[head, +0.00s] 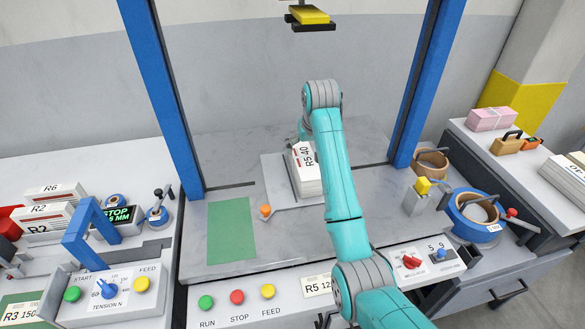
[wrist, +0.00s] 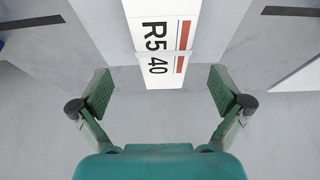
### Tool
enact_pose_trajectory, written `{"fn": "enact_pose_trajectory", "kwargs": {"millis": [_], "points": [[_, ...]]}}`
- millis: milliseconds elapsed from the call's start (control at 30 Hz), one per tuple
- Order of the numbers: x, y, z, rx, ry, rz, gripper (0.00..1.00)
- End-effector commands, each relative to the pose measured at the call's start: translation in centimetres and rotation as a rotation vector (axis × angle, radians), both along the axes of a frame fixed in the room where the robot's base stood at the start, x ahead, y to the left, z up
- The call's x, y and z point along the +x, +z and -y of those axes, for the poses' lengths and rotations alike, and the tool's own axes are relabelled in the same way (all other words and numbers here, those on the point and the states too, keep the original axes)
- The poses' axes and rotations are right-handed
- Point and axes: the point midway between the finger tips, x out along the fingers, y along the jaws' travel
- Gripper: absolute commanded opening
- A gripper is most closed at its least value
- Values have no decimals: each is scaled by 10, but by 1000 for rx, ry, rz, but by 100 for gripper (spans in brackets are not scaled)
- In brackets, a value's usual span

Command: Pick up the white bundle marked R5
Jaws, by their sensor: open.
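The white bundle marked R5 40 (head: 305,178) stands on a grey plate in the middle of the machine bed, partly hidden behind my arm in the head view. In the wrist view the bundle (wrist: 163,45) is at the top centre, its R5 40 label and red marks facing up. My gripper (wrist: 160,90) is open, with its two green fingers spread wider than the bundle. The bundle's near end lies just ahead of and between the fingertips, and I see no contact. In the head view my gripper is mostly hidden by the arm.
Blue posts (head: 163,100) rise on both sides of the bed. A yellow and black head (head: 310,15) hangs above. A green mat (head: 231,230) and an orange knob (head: 265,211) lie left of the bundle. R2 bundles (head: 45,215) and a blue tape roll (head: 470,215) flank the machine.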

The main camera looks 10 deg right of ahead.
Motion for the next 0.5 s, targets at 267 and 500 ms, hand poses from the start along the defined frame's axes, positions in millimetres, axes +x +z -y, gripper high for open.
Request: {"fn": "enact_pose_trajectory", "kwargs": {"millis": [267,500], "points": [[14,-37,0,-2,-1,-2,100],[17,-52,-2,-2,-1,-3,100]]}}
